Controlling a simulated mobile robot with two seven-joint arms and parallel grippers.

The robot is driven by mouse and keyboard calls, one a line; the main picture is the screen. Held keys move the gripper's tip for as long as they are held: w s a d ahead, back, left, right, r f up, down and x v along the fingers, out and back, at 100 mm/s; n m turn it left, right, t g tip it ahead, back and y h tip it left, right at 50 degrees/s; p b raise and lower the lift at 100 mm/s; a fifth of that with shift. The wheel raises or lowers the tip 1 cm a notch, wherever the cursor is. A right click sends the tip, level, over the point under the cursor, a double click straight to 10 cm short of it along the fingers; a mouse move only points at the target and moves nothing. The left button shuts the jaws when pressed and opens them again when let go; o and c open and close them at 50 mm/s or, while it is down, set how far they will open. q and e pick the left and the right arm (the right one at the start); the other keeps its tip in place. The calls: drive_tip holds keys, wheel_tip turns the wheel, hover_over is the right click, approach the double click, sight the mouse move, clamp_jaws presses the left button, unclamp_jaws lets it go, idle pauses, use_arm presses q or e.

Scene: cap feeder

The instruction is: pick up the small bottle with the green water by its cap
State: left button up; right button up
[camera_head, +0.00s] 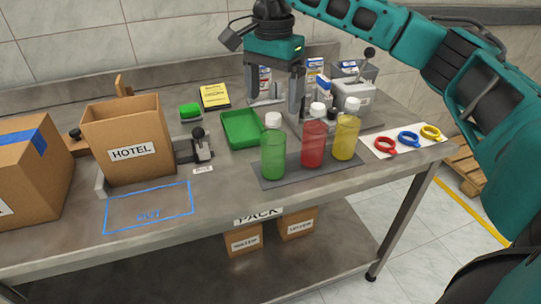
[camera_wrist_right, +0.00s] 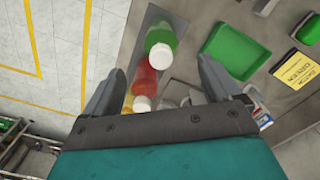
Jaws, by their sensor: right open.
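The small bottle with green water (camera_head: 273,155) stands upright on a dark mat (camera_head: 262,183) near the table's front edge. Its white cap (camera_head: 273,119) is on top. My right gripper (camera_head: 274,108) points down, open and empty, with its fingers spread above and around the cap's place in the head view. I cannot tell the exact height gap. In the right wrist view the green bottle (camera_wrist_right: 161,36) and its cap (camera_wrist_right: 159,54) appear between the finger tips of the right gripper (camera_wrist_right: 158,68), with no visible contact. My left gripper is not in view.
A red bottle (camera_head: 313,146) and a yellow bottle (camera_head: 346,138) stand close to the right of the green one. A green tray (camera_head: 241,129) lies behind left. A HOTEL box (camera_head: 128,142) stands left. Colored rings lie on a white sheet (camera_head: 402,151) at right.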

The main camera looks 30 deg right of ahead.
sight(273, 130)
wheel_tip(273, 130, down, 9)
drive_tip(key=shift+d+f, duration=0.1)
drive_tip(key=shift+d, duration=0.05)
idle(0.4)
drive_tip(key=shift+c, duration=0.2)
drive_tip(key=c, duration=1.6)
drive_tip(key=shift+w, duration=0.1)
clamp_jaws()
drive_tip(key=shift+r, duration=0.2)
